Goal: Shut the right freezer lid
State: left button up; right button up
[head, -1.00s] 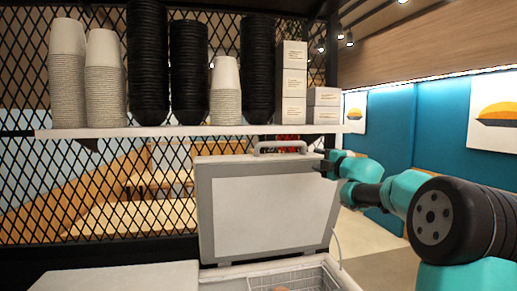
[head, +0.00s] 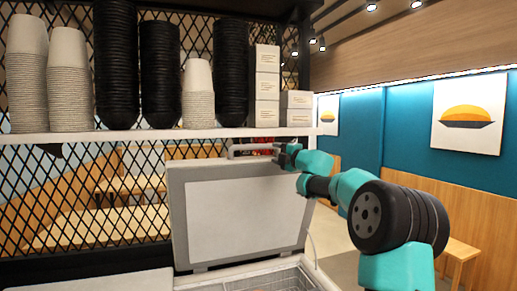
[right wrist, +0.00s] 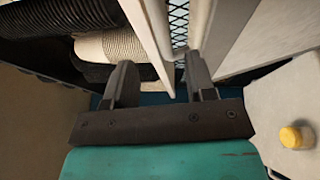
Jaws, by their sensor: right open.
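The right freezer lid (head: 240,212) stands open and upright in the head view, a grey frame around a pale inner panel. Its handle (head: 250,148) runs along the top edge. My right gripper (head: 282,152) is at the lid's top right corner, by the right end of the handle; I cannot tell whether it touches. In the right wrist view its two fingers (right wrist: 160,82) are spread apart, with nothing clearly held between them. The freezer opening (head: 285,281) shows a wire basket below the lid. My left gripper is in neither view.
A white shelf (head: 150,135) with stacked black bowls (head: 115,65), pale cups (head: 68,80) and small boxes (head: 266,85) is above and behind the lid. A closed white freezer top (head: 100,282) lies at the left. A black mesh stands behind.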

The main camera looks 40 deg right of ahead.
aim_at(260, 148)
jog(key=w, duration=0.7)
jog(key=w+r, duration=0.1)
jog(key=w, duration=0.2)
jog(key=shift+w+d, duration=0.35)
jog(key=shift+w, duration=0.05)
jog(key=shift+c, duration=0.5)
grip_shut()
